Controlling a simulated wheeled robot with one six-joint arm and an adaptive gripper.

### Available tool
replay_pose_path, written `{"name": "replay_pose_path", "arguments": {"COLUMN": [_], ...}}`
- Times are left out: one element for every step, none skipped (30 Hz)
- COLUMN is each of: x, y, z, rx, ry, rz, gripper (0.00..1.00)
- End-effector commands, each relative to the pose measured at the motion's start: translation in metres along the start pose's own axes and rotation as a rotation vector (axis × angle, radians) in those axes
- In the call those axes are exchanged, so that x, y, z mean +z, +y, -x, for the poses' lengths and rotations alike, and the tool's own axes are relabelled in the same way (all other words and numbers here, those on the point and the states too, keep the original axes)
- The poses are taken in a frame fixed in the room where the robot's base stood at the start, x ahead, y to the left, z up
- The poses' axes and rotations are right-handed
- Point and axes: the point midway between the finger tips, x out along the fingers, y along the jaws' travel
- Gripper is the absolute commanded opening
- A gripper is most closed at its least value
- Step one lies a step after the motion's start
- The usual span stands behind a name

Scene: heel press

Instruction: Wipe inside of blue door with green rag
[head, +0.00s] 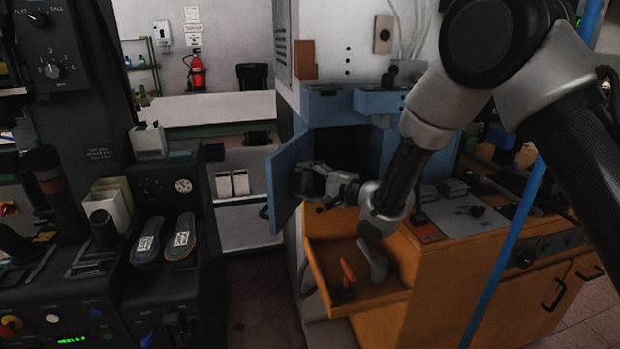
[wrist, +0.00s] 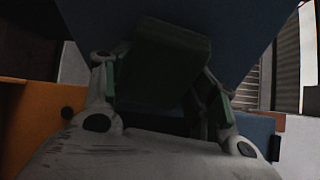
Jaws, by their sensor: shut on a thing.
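The blue door (head: 284,176) stands open at the front of the blue cabinet, its inside facing my arm. My gripper (head: 302,181) is at the inner face of the door, shut on a dark green rag (head: 308,183). In the wrist view the green rag (wrist: 165,62) is a folded block between the two fingers of my gripper (wrist: 165,85). The blue door (wrist: 250,25) fills the upper part of that view behind the rag. The rag looks very close to the door; I cannot tell whether it touches.
Below is an open orange drawer (head: 350,300) holding an orange-handled tool (head: 347,275) and a grey tool (head: 373,262). A blue pole (head: 512,235) stands at the right. A dark machine (head: 165,270) with two insoles is at the left. Floor (head: 262,295) lies between.

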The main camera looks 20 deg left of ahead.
Motion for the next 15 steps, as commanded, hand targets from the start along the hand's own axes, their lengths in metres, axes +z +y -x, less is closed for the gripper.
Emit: {"name": "replay_pose_path", "arguments": {"x": [0.005, 0.008, 0.012, 0.015, 0.017, 0.020, 0.022, 0.023, 0.024, 0.025, 0.026, 0.027, 0.028, 0.029, 0.032], "y": [0.001, 0.002, 0.003, 0.004, 0.005, 0.006, 0.006, 0.006, 0.007, 0.007, 0.007, 0.007, 0.008, 0.008, 0.009], "z": [0.001, 0.002, 0.003, 0.004, 0.005, 0.006, 0.007, 0.007, 0.008, 0.008, 0.009, 0.009, 0.009, 0.009, 0.010], "rx": [0.000, 0.001, 0.002, 0.002, 0.002, 0.001, 0.001, 0.001, 0.001, 0.001, 0.001, 0.001, 0.001, 0.001, 0.000], "ry": [-0.001, -0.002, -0.002, -0.002, -0.001, -0.001, -0.001, -0.001, -0.001, 0.000, 0.000, 0.000, -0.001, -0.001, -0.001], "rz": [0.000, 0.001, 0.001, 0.001, 0.000, 0.000, 0.000, 0.000, 0.000, 0.000, 0.000, 0.000, 0.000, 0.000, 0.000], "gripper": [0.32, 0.32, 0.32, 0.32, 0.32, 0.32, 0.32, 0.32, 0.32, 0.32, 0.32, 0.32, 0.32, 0.32, 0.32]}}
